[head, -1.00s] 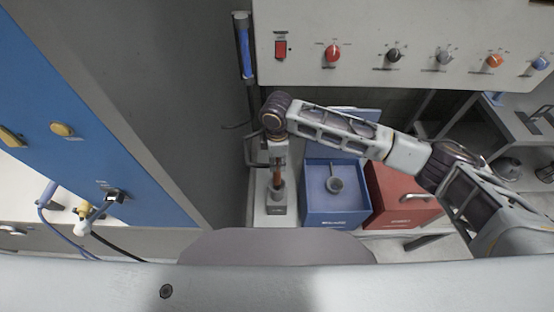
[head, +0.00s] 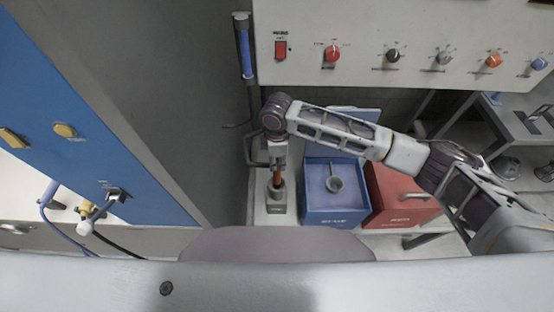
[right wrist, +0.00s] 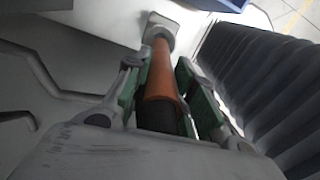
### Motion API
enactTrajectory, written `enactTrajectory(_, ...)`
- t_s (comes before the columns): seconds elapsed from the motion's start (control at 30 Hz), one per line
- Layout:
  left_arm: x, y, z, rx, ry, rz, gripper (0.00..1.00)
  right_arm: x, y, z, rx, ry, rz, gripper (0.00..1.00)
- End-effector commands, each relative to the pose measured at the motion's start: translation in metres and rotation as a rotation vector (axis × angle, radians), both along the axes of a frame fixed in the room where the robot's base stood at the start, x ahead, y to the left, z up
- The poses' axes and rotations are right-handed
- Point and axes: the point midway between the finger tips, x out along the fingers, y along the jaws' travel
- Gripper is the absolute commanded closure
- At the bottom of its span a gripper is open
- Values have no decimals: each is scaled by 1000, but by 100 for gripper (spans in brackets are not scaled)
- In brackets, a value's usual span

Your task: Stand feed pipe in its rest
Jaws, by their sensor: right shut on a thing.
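The feed pipe, an orange-brown rod (head: 277,177), stands about upright, with a dark upper part in the right wrist view (right wrist: 162,82). My right gripper (head: 278,162) is shut on its upper part from above. In the right wrist view its green-padded fingers (right wrist: 162,72) flank the pipe. The pipe's lower end meets the grey cup-like rest (head: 277,207), also seen in the right wrist view (right wrist: 160,27). The end looks to be inside the cup, but how deep it sits cannot be told. My left gripper is not in view.
A blue box (head: 337,213) holding a round grey part stands right of the rest, with a red box (head: 402,207) beyond it. A grey wall panel (head: 170,100) is close on the left. A knob panel (head: 410,40) is above.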

Motion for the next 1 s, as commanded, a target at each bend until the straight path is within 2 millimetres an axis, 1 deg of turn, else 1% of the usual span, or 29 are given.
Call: enactTrajectory(1.0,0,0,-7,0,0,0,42,0,0,-25,0,-1,1,100)
